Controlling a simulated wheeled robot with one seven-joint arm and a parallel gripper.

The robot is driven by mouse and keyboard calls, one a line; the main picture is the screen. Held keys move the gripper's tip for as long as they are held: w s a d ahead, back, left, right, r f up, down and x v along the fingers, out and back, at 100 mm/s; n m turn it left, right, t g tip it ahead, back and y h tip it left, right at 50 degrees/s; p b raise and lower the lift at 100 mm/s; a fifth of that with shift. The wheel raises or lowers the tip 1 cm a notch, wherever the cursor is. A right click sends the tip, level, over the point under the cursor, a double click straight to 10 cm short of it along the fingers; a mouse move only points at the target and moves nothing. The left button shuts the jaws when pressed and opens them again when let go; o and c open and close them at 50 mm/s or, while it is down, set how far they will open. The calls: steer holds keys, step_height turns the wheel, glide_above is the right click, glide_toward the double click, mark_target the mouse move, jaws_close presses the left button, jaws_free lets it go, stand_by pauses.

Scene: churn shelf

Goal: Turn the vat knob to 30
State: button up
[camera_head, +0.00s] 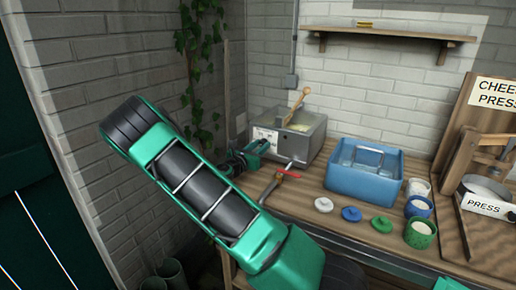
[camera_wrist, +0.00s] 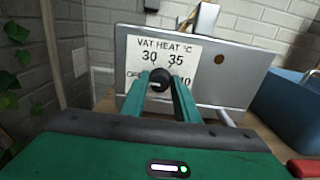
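The grey metal vat (camera_head: 318,139) stands at the left end of the wooden bench. In the wrist view its front panel (camera_wrist: 233,79) carries a white "VAT HEAT °C" label (camera_wrist: 187,48) with 30 at upper left and 35 at upper right; the lower figures are partly hidden. The round black vat knob (camera_wrist: 160,78) sits below them, a pale mark on its lower left side. My gripper (camera_wrist: 160,83) has its green fingers on either side of the knob, very close to it. I cannot tell whether they press on it. In the head view my gripper (camera_head: 262,148) is at the vat's front.
A red-handled thing (camera_head: 288,172) lies before the vat. A blue tub (camera_head: 364,170), several small pots and coloured lids stand to the right, then the cheese press (camera_head: 485,180). A wooden spoon (camera_head: 297,105) leans in the vat. A shelf (camera_head: 388,36) hangs above. Ivy (camera_head: 198,50) grows on the left wall.

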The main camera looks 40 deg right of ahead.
steer(key=shift+c, duration=1.4)
steer(key=shift+w, duration=0.1)
steer(key=m, duration=0.4)
steer(key=shift+m, duration=0.3)
steer(key=m, duration=0.3)
steer(key=shift+m, duration=1.9)
steer(key=shift+f+m, duration=0.1)
steer(key=shift+m, duration=0.2)
steer(key=o, duration=1)
steer(key=shift+s, duration=0.2)
